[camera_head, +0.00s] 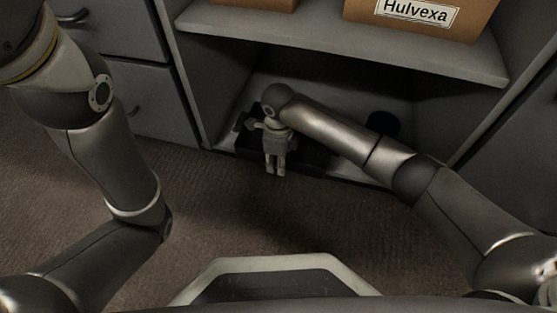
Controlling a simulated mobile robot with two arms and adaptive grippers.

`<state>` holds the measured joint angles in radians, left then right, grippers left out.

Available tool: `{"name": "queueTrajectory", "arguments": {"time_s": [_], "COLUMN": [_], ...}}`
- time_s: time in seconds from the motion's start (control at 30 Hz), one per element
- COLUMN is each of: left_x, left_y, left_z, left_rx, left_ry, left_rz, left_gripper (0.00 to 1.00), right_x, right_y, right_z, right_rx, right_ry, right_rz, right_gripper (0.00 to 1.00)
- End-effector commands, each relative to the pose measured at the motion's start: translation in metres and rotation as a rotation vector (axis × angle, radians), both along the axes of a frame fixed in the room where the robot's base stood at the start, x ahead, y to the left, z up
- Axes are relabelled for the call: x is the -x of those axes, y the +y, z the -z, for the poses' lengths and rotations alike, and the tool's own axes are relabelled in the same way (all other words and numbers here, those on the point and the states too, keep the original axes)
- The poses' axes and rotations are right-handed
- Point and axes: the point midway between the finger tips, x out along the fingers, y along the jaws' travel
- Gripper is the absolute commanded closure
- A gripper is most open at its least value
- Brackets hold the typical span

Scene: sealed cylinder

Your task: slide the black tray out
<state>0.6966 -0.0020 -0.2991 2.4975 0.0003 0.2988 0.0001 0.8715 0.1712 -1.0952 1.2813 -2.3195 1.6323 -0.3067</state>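The black tray (312,158) lies low at the front of the bottom shelf, partly hidden by my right gripper and forearm. My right gripper (275,172) points down at the tray's front side, its two fingers close together. It overlaps the tray in the picture; I cannot tell whether the fingers touch or pinch its edge. My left arm comes down along the left side, and its gripper is out of view.
A dark round object (383,123) stands on the bottom shelf (345,95), right of the tray. Cardboard boxes, one labelled "Hulvexa" (425,15), sit on the upper shelf (330,37). Grey drawers (155,95) flank the left. The carpet (235,215) before the shelf is clear.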

Motion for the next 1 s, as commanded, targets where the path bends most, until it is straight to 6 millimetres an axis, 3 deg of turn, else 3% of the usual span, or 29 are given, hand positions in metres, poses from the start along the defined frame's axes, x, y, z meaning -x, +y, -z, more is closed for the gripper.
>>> {"name": "queueTrajectory", "arguments": {"time_s": [0.3,0.43,1.0], "left_x": [0.002,0.002,0.002], "left_y": [0.0,0.0,0.0], "left_z": [0.0,0.0,0.0], "left_rx": [-0.001,-0.001,-0.001], "left_ry": [-0.005,-0.007,-0.008], "left_rz": [0.0,0.0,-0.001], "left_gripper": [0.6,0.6,0.6], "right_x": [-0.001,-0.001,0.0], "right_y": [0.0,0.0,0.0], "right_z": [-0.052,-0.065,-0.07], "right_rx": [0.001,0.001,0.0], "right_ry": [-0.005,-0.002,-0.001], "right_rz": [-0.001,-0.001,0.0], "right_gripper": [0.7,0.7,0.7]}}
